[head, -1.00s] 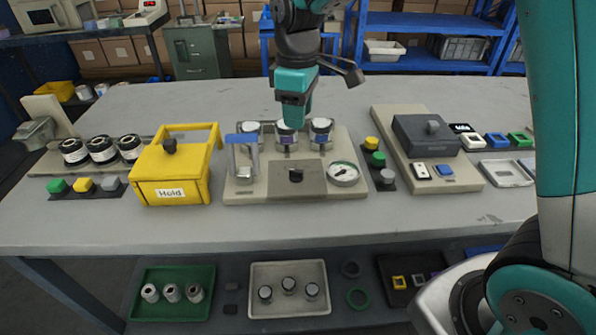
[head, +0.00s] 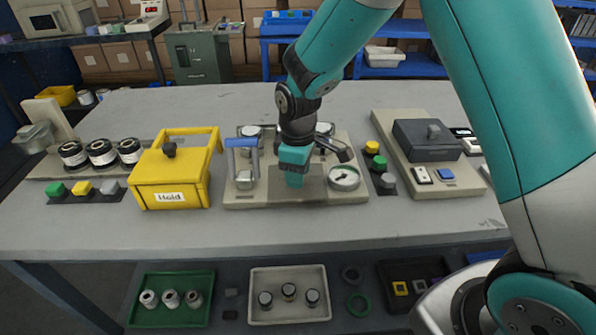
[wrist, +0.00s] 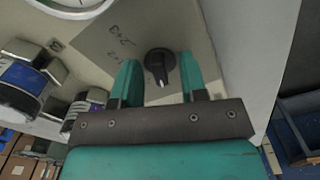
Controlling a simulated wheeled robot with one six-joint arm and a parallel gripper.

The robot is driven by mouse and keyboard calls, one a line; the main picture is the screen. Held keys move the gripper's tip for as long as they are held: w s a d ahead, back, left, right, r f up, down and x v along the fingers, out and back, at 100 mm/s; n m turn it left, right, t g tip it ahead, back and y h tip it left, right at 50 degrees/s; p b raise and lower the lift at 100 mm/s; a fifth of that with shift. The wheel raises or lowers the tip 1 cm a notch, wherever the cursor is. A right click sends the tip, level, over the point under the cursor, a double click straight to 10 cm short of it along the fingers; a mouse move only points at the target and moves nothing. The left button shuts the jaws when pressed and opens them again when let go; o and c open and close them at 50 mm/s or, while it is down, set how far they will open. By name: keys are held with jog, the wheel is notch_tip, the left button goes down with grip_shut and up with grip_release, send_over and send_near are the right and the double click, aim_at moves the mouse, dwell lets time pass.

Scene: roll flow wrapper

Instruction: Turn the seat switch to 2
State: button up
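The seat switch, a black rotary knob (wrist: 158,62) with a pale pointer line, sits on a grey plate (wrist: 105,50) in the wrist view. Its pointer aims toward the bottom of that view. Marks on the plate beside it are too blurred to read surely. My gripper (wrist: 160,68) is open, with one teal finger on each side of the knob in the picture; I cannot tell whether they touch it or are still above it. In the head view my gripper (head: 294,180) is over the middle panel (head: 245,200) and hides the knob.
A round gauge (head: 344,177) is right of my gripper, and a blue-handled clamp (head: 243,155) is left of it. Silver canisters (head: 251,132) stand behind. A yellow box (head: 172,178) is farther left, and a grey-topped unit (head: 425,140) is right. The table front is clear.

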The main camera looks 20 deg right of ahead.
jog(key=shift+c, duration=0.2)
grip_shut()
jog(key=shift+m, duration=0.3)
jog(key=shift+r+m+p, duration=0.1)
jog(key=shift+m+p, duration=0.55)
jog(key=shift+m, duration=0.35)
jog(key=shift+a+m+p, duration=0.1)
jog(key=shift+m+p, duration=0.65)
jog(key=shift+m, duration=1.35)
jog(key=shift+o, duration=0.2)
grip_release()
